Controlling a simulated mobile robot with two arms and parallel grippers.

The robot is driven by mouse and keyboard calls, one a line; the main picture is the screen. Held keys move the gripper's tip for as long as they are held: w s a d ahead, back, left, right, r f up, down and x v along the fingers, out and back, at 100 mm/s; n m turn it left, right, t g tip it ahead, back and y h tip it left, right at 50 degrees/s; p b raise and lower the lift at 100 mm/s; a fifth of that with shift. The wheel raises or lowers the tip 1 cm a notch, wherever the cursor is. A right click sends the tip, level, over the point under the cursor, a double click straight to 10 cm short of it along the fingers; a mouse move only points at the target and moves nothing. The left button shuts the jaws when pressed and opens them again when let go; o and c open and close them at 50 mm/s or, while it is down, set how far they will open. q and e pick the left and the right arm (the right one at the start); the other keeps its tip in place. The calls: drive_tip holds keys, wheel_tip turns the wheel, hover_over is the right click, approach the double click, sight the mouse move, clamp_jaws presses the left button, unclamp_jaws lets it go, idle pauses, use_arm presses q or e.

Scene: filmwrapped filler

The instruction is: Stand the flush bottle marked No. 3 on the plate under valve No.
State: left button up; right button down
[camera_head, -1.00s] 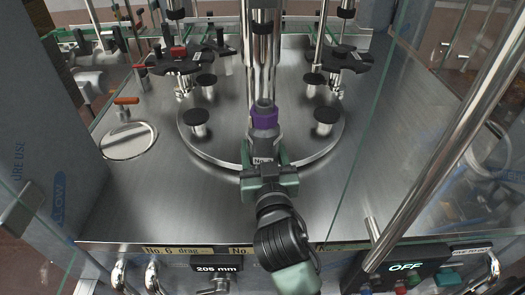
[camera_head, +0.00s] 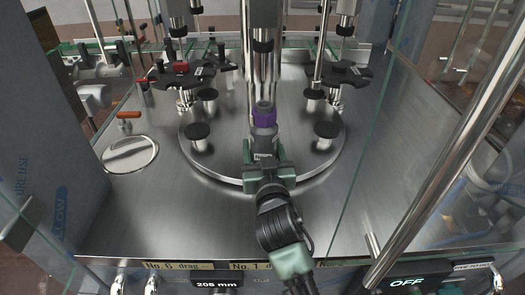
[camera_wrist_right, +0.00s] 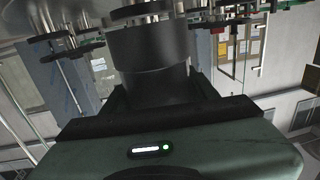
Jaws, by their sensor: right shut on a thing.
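My right gripper (camera_head: 264,158) is shut on a dark grey bottle (camera_head: 264,137) with a purple collar (camera_head: 264,116). The bottle looks upright, over the front part of the round steel carousel (camera_head: 225,172). A small label low on it is too small to read. A vertical steel valve column (camera_head: 263,60) stands just above and behind the bottle top in the picture; whether they touch I cannot tell. Any plate directly under that valve is hidden by the bottle. In the wrist view the dark bottle (camera_wrist_right: 150,45) fills the space beyond the gripper. My left gripper is not in view.
Black round plates stand at the carousel's left (camera_head: 198,131) and right (camera_head: 327,130). Black star-shaped holders (camera_head: 183,74) sit behind. Glass panels and a slanted steel bar (camera_head: 440,150) bound the right side. A round lid (camera_head: 130,154) lies left. The deck front-left is clear.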

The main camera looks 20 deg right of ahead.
drive_tip(key=shift+w+d+r, duration=0.1)
drive_tip(key=shift+w+d, duration=0.15)
drive_tip(key=shift+w, duration=0.55)
drive_tip(key=shift+w+d+f, duration=0.1)
drive_tip(key=shift+w+d, duration=0.1)
drive_tip(key=shift+w, duration=0.65)
drive_tip(key=shift+w+d+r, duration=0.1)
drive_tip(key=shift+w+d, duration=0.15)
drive_tip(key=shift+w, duration=0.55)
drive_tip(key=shift+w+d, duration=0.3)
drive_tip(key=shift+w, duration=0.65)
drive_tip(key=shift+w+d, duration=0.25)
drive_tip(key=shift+w, duration=0.7)
drive_tip(key=shift+w+f+b, duration=0.1)
drive_tip(key=shift+f+b, duration=0.25)
drive_tip(key=shift+b, duration=0.1)
drive_tip(key=shift+f, duration=0.35)
drive_tip(key=shift+c, duration=1.8)
unclamp_jaws()
